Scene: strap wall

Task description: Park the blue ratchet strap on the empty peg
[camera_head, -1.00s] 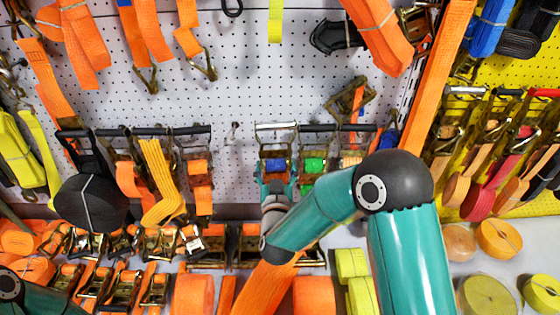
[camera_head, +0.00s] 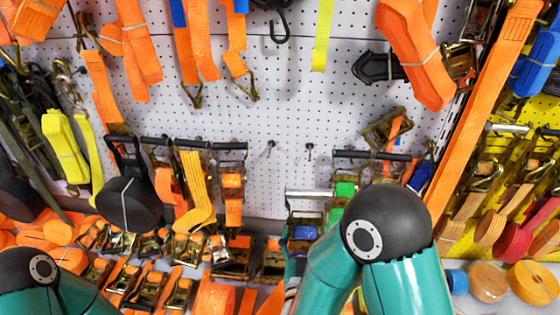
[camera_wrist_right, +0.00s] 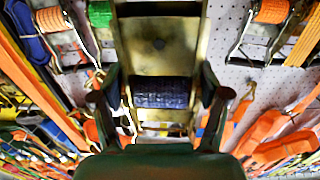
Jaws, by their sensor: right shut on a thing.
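The blue ratchet strap (camera_head: 303,232) has a brass-coloured metal frame, a silver handle bar and a dark blue webbing roll. My right gripper (camera_head: 293,262) is shut on it and holds it in front of the pegboard, below the pegs. My forearm hides part of this grip. In the right wrist view the strap's dark blue roll (camera_wrist_right: 160,93) and metal frame stand between the two fingers. Two bare pegs, a left one (camera_head: 270,146) and a right one (camera_head: 309,149), stick out of the board above the strap. My left gripper is out of view; only my left arm shows at lower left.
A green-rolled ratchet (camera_head: 345,190) hangs just right of the held strap. Orange-strapped ratchets (camera_head: 232,188) hang to the left. Below is a crowded row of ratchets and orange rolls (camera_head: 215,298). The board around the two pegs is clear.

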